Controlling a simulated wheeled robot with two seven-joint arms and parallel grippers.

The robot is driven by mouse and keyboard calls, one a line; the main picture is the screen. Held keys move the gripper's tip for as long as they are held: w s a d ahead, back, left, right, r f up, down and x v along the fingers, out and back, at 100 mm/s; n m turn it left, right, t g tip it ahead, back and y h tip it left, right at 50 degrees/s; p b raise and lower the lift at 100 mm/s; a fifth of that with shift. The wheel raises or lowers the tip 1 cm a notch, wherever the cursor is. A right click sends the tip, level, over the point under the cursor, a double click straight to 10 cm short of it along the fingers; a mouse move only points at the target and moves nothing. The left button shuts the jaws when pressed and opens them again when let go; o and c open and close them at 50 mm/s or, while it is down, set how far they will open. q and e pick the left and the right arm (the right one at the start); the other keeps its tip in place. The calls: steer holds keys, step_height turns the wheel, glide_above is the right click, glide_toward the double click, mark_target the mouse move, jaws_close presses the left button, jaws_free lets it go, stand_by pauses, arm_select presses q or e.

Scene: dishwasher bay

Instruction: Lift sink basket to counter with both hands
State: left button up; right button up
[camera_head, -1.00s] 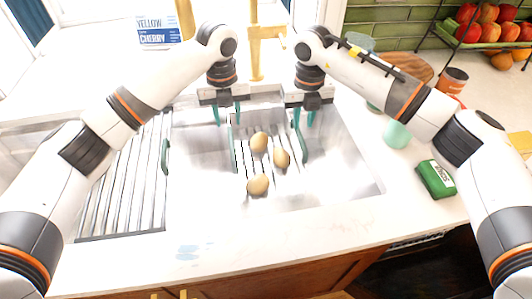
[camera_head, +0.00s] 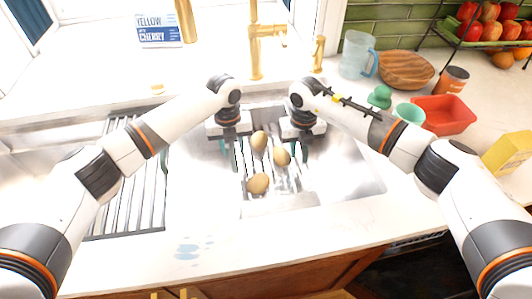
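The sink basket (camera_head: 262,186) sits low in the right-hand sink bowl, its pale slats holding three brownish potatoes (camera_head: 258,183). My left gripper (camera_head: 230,150) points down at the basket's left side, its teal fingers partly lost against the bright steel. My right gripper (camera_head: 300,153) points down at the right side, its fingers mostly behind its own body. Both grippers are low, at the basket's side walls. The frame does not show whether either is closed on a wall.
A slatted drying rack (camera_head: 124,205) covers the sink's left part. The gold faucet (camera_head: 256,45) stands behind the basket. On the right counter are a clear jug (camera_head: 357,56), mint cup (camera_head: 408,113), red tray (camera_head: 446,113) and yellow box (camera_head: 508,151). The front counter strip (camera_head: 270,235) is clear.

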arm_select(q)
steer(key=shift+c, duration=0.3)
arm_select(e)
steer(key=shift+c, duration=0.4)
arm_select(q)
steer(key=c, duration=0.3)
arm_select(e)
steer(key=c, duration=0.3)
arm_select(q)
jaws_close()
arm_select(e)
jaws_close()
arm_select(q)
steer(key=shift+w+r, duration=0.1)
steer(key=shift+r, duration=0.1)
arm_select(e)
steer(key=shift+w+r, duration=0.1)
steer(key=shift+r, duration=0.1)
